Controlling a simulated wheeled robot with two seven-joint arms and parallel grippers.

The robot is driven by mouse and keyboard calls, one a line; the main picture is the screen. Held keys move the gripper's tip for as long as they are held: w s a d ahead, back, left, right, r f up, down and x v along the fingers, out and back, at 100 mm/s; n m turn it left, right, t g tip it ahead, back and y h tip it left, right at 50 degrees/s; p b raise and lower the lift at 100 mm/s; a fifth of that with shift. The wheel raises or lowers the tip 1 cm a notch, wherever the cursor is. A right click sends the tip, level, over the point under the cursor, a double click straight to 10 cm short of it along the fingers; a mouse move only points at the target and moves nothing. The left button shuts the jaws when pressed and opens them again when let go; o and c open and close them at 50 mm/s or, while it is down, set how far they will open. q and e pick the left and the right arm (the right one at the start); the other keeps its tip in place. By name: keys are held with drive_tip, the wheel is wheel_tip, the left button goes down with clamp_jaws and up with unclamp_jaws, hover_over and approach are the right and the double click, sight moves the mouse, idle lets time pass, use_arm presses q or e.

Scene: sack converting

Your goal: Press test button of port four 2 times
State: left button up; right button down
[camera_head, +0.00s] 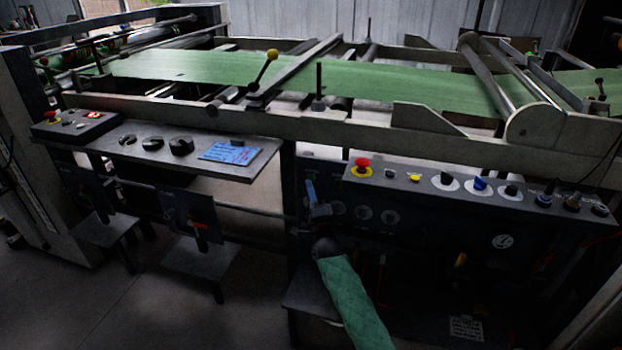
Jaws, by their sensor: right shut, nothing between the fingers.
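My right arm comes up from the bottom middle with a green sleeve-like section. My right gripper (312,192) is shut and empty, its narrow blue tip pointing up at the left end of the dark control box (440,210). Round pale-ringed fittings (364,213) sit on the box's front face just right of the gripper. A row of controls runs along its sloped top: a red button (362,167), a yellow button (415,178), a blue knob (480,184) and several dark ones. No port number is readable, so I cannot tell which is port four's test button.
A grey shelf (100,138) at left carries black knobs (181,146), a blue printed sheet (230,153) and a box with a red button (94,115). Green sheet material (200,68) runs across the machine behind. Small stands (200,258) occupy the lower left; floor is open there.

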use_arm(q)
drive_tip(key=shift+r, duration=0.1)
use_arm(e)
drive_tip(key=shift+s+a, duration=0.1)
drive_tip(key=shift+s, duration=0.05)
use_arm(q)
drive_tip(key=shift+r+p, duration=0.95)
drive_tip(key=shift+p, duration=0.1)
use_arm(e)
drive_tip(key=s, duration=0.2)
drive_tip(key=s+a, duration=0.1)
drive_tip(key=s, duration=0.1)
drive_tip(key=shift+s+a, duration=0.2)
drive_tip(key=shift+s, duration=0.05)
idle(1.6)
